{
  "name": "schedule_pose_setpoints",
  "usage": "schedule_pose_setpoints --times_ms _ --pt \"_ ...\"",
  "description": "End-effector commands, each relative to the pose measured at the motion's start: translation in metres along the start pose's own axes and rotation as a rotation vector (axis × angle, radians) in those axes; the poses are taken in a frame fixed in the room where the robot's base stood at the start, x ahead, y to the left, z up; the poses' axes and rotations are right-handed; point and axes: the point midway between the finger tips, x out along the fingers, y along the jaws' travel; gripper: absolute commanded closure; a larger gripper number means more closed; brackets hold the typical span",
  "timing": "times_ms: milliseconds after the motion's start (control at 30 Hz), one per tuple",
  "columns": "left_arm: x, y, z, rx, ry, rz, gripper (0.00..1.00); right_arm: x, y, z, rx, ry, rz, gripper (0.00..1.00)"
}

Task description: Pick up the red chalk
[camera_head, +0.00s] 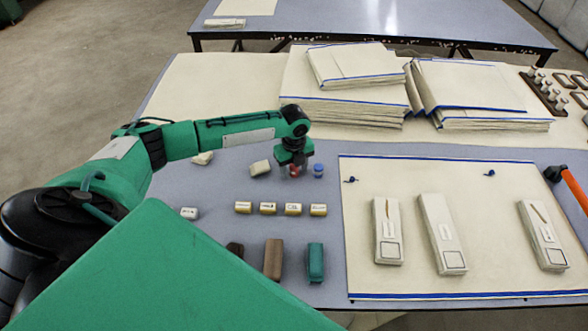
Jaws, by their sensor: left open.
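The red chalk (294,171) is a small red piece on the grey-blue table, partly hidden beneath my left gripper. My left arm reaches in from the left, and my left gripper (295,163) points down with its fingertips at or just over the red chalk. It is open. I cannot tell from this view whether the fingers touch the chalk. A small blue piece (318,170) stands just to the right of the gripper. My right gripper is not in view.
A whitish block (260,168) lies just left of the gripper. Several cream-and-gold pieces (268,208) form a row in front, with brown (273,259) and green (316,262) blocks nearer. A cream cloth (470,200) lies right. Stacked folded cloths (345,105) stand behind.

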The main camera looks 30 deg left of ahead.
Motion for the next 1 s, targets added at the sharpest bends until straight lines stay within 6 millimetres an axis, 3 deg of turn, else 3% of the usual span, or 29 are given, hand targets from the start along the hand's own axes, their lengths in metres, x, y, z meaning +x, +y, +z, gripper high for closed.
schedule_pose_setpoints --times_ms 167,400,467,767,1000 --pt "0.0 0.0 0.0 0.0 0.0 0.0 0.48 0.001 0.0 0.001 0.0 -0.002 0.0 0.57" --pt "0.0 0.0 0.0 -0.001 0.0 0.0 0.95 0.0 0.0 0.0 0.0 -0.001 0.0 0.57" --pt "0.0 0.0 0.0 -0.001 0.0 0.0 0.99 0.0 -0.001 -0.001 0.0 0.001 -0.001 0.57" --pt "-0.004 0.0 0.001 -0.001 0.0 -0.001 1.0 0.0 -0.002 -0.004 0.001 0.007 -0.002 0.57" --pt "-0.032 0.0 0.001 -0.002 -0.001 -0.003 1.0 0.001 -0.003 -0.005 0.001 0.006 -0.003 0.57"
